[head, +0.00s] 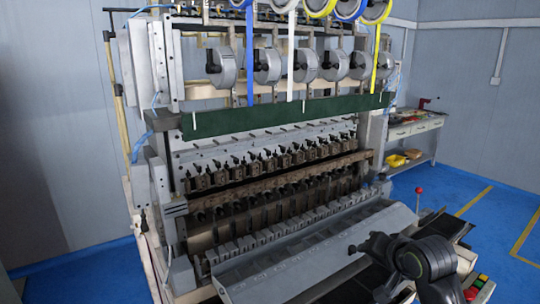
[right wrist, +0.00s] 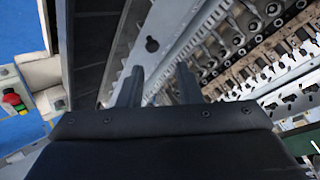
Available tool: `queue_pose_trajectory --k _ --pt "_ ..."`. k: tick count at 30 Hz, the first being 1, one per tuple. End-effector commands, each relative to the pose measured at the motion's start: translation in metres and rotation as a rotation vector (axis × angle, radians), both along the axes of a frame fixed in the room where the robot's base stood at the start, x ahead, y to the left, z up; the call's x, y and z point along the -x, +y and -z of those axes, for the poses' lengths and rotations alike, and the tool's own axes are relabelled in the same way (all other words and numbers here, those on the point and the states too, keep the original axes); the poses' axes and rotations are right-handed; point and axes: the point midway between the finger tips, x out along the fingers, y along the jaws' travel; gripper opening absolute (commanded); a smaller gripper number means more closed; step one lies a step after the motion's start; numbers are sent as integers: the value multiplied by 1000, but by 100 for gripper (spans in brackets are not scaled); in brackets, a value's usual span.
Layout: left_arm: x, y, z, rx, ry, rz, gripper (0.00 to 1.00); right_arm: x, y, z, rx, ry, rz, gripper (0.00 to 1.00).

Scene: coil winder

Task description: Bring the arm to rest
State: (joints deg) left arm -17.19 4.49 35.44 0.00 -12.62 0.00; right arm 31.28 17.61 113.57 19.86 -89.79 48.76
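My right arm shows at the lower right of the head view, in front of the coil winder (head: 290,262). Its right gripper (right wrist: 159,69) points towards the machine in the right wrist view. The two grey fingers stand apart with nothing seen between them, so it is open and empty. In the head view the gripper (head: 357,247) appears over the right part of the machine's sloping grey front tray; the gap to it cannot be told. My left arm and left gripper are not in view.
A red-knobbed lever (head: 419,191) stands close behind my right arm. Control buttons (head: 473,292) sit at the lower right, also seen in the right wrist view (right wrist: 12,99). A side bench (head: 412,130) stands back right. Blue floor (head: 500,221) is open at right.

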Motion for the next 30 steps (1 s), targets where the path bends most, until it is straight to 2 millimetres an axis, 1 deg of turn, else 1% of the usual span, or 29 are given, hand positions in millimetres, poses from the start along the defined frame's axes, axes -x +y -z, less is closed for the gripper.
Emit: queue_pose_trajectory --k 1,3,5,6,8,9,11,12,14,15,17,18,21,24,30 --pt "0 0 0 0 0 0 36 18 -5 29 35 34 -9 32" --pt "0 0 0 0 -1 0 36 41 -12 61 90 71 -28 32" --pt "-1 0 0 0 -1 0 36 63 -17 86 136 104 -44 32" --pt "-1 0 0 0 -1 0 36 78 -20 102 165 127 -57 32" --pt "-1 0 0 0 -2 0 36 102 -26 124 209 160 -75 32" --pt "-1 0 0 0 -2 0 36 119 -29 137 238 185 -89 32" --pt "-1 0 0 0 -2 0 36 145 -34 156 279 221 -109 32" --pt "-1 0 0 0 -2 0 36 163 -37 167 307 245 -123 32" --pt "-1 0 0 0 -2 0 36 190 -42 183 346 283 -144 32" --pt "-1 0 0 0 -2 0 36 209 -45 192 373 309 -160 32" --pt "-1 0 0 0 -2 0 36 236 -49 203 410 347 -183 32" --pt "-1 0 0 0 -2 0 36 253 -51 209 433 371 -198 32" --pt "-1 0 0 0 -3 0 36 291 -56 219 482 424 -234 32" --pt "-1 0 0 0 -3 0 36 322 -60 225 521 471 -263 32" --pt "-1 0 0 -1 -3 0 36 376 -66 230 583 553 -318 32"
